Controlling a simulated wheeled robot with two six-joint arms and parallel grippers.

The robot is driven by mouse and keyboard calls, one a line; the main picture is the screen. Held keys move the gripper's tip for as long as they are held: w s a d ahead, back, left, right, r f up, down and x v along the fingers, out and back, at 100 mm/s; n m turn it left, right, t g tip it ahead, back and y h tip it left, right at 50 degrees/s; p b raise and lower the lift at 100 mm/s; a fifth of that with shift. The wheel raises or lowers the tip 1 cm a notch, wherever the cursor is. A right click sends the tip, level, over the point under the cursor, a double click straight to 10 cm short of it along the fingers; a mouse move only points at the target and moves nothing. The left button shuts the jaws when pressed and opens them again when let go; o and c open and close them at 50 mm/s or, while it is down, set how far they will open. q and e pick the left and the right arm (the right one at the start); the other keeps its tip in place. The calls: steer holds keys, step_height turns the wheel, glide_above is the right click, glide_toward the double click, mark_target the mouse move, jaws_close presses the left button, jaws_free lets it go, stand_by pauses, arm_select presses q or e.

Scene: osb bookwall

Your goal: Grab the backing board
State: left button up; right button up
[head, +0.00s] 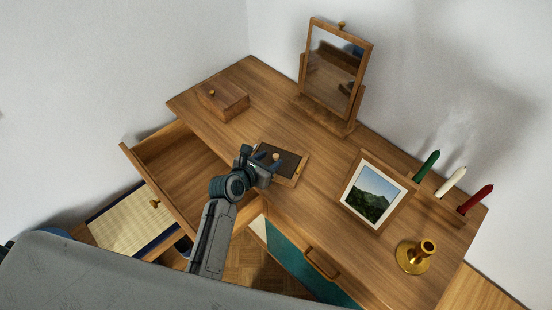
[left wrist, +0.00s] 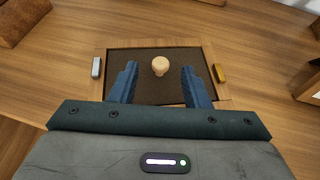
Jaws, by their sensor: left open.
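The backing board (head: 290,160) is a dark brown panel with a pale round knob, lying flat in a wooden frame (head: 299,178) on the desk top. In the left wrist view the board (left wrist: 140,62) shows its knob (left wrist: 160,66) near the middle. My left gripper (head: 266,166) is over the near side of the frame. In the left wrist view its two blue fingers (left wrist: 160,84) are open, one on each side of the knob, with nothing seen between them but the knob a little ahead. A silver clip (left wrist: 96,67) and a brass clip (left wrist: 219,73) sit on the frame's sides.
On the desk stand a wooden box (head: 222,100), a tilting mirror (head: 336,67), a framed landscape picture (head: 374,194), a candle rack with green, white and red candles (head: 452,181), and a brass candlestick (head: 414,257). An open drawer (head: 178,163) juts out at left.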

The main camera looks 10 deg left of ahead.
mark_target(275, 156)
arm_select(q)
steer(key=shift+x, duration=1.15)
steer(key=shift+w+d+f, duration=0.1)
steer(key=shift+w+d, duration=0.05)
steer(key=shift+w, duration=0.15)
steer(key=shift+c, duration=0.4)
steer(key=c, duration=0.7)
jaws_close()
arm_select(e)
steer(key=shift+s+d+r, duration=0.1)
steer(key=shift+d+r, duration=0.15)
steer(key=shift+r, duration=0.1)
steer(key=shift+a, duration=0.1)
